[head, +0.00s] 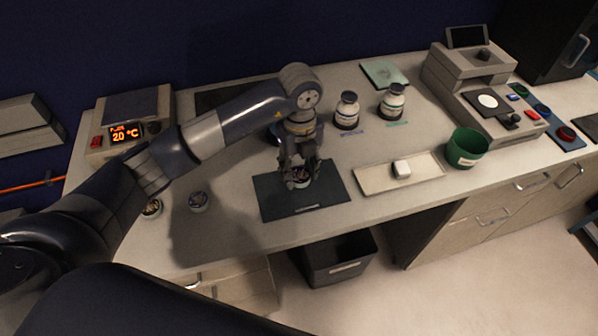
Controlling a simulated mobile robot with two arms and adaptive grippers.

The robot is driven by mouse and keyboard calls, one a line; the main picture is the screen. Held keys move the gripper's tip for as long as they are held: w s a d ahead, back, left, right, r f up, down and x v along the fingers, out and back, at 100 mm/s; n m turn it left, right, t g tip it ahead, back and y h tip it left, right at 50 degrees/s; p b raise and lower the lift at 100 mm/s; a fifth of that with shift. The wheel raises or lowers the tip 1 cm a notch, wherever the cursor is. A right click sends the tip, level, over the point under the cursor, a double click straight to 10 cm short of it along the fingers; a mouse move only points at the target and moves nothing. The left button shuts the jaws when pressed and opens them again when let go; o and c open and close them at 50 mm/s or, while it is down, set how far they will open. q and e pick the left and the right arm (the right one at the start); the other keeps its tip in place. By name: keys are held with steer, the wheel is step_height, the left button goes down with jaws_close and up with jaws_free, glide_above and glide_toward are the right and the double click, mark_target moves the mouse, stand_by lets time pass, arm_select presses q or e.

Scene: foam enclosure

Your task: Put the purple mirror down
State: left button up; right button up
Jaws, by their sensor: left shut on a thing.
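My left gripper (300,172) points down over the dark rectangular mat (275,205) at the middle of the bench. It is shut on a small round piece, the purple mirror (301,180), which shows between and below the fingers. The fingers hide part of it. I cannot tell whether the mirror touches the mat or is just above it. My right gripper is not in view.
Two small round pieces (198,202) (151,208) lie at the left. Two bottles (347,110) (392,102) stand behind. A dark bin (338,260) is below the front edge.

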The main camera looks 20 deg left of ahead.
mark_target(299, 172)
arm_select(q)
steer(key=shift+w+a, duration=0.1)
steer(key=shift+w, duration=0.2)
steer(key=shift+f, duration=0.25)
step_height(299, 172, down, 2)
steer(key=shift+f+p, duration=0.1)
steer(key=shift+p, duration=0.75)
steer(key=shift+f, duration=0.45)
steer(key=shift+f, duration=0.15)
steer(key=o, duration=1.1)
